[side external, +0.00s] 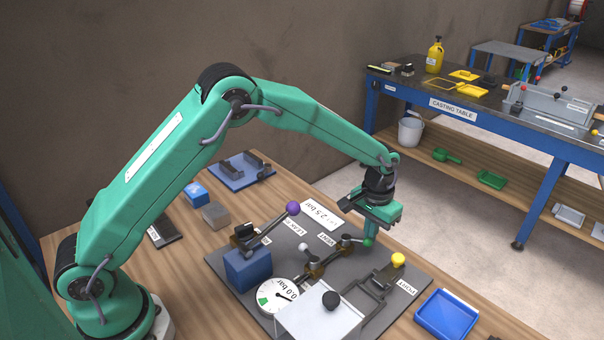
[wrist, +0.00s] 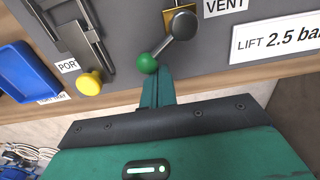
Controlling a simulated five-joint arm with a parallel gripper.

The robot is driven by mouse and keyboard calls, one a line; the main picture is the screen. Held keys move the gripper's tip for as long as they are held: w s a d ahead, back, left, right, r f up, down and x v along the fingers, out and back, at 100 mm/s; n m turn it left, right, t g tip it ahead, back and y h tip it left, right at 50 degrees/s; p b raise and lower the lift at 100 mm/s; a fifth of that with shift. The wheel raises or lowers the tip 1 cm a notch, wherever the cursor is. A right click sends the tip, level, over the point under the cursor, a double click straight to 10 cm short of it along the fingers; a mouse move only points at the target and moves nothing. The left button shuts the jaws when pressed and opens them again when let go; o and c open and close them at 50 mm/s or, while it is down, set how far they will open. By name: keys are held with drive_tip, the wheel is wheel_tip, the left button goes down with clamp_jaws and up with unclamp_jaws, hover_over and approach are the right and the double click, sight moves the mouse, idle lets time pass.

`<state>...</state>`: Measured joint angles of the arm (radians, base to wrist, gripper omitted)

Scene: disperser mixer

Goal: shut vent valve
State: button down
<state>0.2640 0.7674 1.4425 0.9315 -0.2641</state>
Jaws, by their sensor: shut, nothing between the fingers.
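The vent valve shows in the side view as a small brass body (side external: 346,241) beside the VENT label (side external: 323,238). Its short dark lever ends in a green ball knob (side external: 369,242), pointing right. In the wrist view the green knob (wrist: 148,63) sits at the lower left end of the lever, with the grey hub (wrist: 183,24) and brass body at upper right. My gripper (side external: 368,232) points down over the panel's far right edge. Its narrow fingers (wrist: 157,84) are shut and empty, right beside the knob. I cannot tell whether they touch it.
A purple-knobbed lever (side external: 293,208), white knob (side external: 303,246), gauge reading 0.0 bar (side external: 277,296) and black knob (side external: 330,299) crowd the panel. A yellow-knobbed clamp (side external: 398,259) and blue tray (side external: 447,314) lie nearby. Bare wood (side external: 290,183) lies behind the panel.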

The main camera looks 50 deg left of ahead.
drive_tip(key=shift+s+d, duration=0.1)
drive_tip(key=shift+d, duration=0.05)
drive_tip(key=shift+s+d, duration=0.55)
idle(0.9)
drive_tip(key=shift+w+a, duration=0.25)
drive_tip(key=shift+w, duration=0.05)
idle(0.5)
wheel_tip(320, 180, up, 7)
idle(1.0)
drive_tip(key=shift+r, duration=0.1)
